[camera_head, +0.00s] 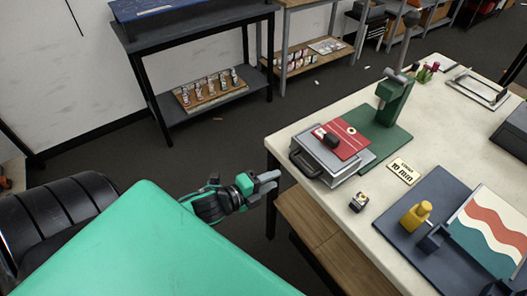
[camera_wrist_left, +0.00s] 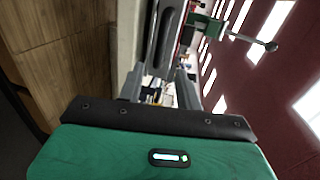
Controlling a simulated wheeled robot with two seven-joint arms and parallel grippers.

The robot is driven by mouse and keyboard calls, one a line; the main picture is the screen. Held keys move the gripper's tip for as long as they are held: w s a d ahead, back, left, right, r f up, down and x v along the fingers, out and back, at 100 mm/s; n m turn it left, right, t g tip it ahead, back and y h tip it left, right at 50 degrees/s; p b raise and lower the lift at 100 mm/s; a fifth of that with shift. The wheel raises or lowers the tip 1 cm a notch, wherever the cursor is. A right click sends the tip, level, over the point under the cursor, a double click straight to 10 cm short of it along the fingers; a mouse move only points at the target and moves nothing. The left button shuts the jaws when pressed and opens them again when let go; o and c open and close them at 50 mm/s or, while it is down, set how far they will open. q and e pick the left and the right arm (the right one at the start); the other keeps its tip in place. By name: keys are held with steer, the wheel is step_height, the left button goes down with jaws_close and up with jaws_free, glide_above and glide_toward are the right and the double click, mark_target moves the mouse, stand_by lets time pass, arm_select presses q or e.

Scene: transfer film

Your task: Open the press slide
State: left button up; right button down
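The press has a green upright frame (camera_head: 392,98) on a green base plate at the table's left part. In front of it sits a grey slide (camera_head: 325,162) with a dark handle (camera_head: 304,163) facing the table's left edge. A red plate (camera_head: 342,140) with a black block lies on top of the slide. My left gripper (camera_head: 277,178) is just off the table edge, pointing at the handle and apart from it. In the left wrist view, its two fingers (camera_wrist_left: 158,90) are spread with nothing held. The dark handle (camera_wrist_left: 166,36) shows ahead of them. My right gripper is out of view.
The white table (camera_head: 290,137) has a wooden shelf (camera_head: 322,240) below. A small block (camera_head: 359,202), a "10 mm" card (camera_head: 403,170) and a blue board with a yellow knob (camera_head: 416,215) stand to the right of the slide.

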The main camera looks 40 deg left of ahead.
arm_select(q)
steer(key=shift+v, duration=1.1)
steer(key=s+a+f+n+g+y, duration=0.2)
steer(key=a+f+n, duration=0.1)
steer(key=f, duration=0.8)
steer(key=s+a+f+n+g+y, duration=0.1)
steer(key=s+a+f+n+g, duration=0.2)
steer(key=f, duration=0.8)
steer(key=s+a+f+n+y, duration=0.1)
steer(key=a+f+n+y, duration=0.2)
steer(key=f, duration=0.8)
steer(key=s+d+f+n+g, duration=0.2)
steer(key=s+f+n+g, duration=0.3)
steer(key=s+f, duration=0.7)
steer(key=s+d+f+n+g, duration=0.1)
steer(key=s+d+f, duration=0.3)
steer(key=s, duration=0.4)
steer(key=s+d+f+n+g, duration=0.2)
steer(key=s+d+f+n, duration=0.2)
steer(key=s+f, duration=0.3)
steer(key=shift+s+f+n+g+h, duration=0.2)
steer(key=shift+s+n+g+h, duration=0.1)
steer(key=shift+s, duration=0.8)
steer(key=shift+d, duration=0.1)
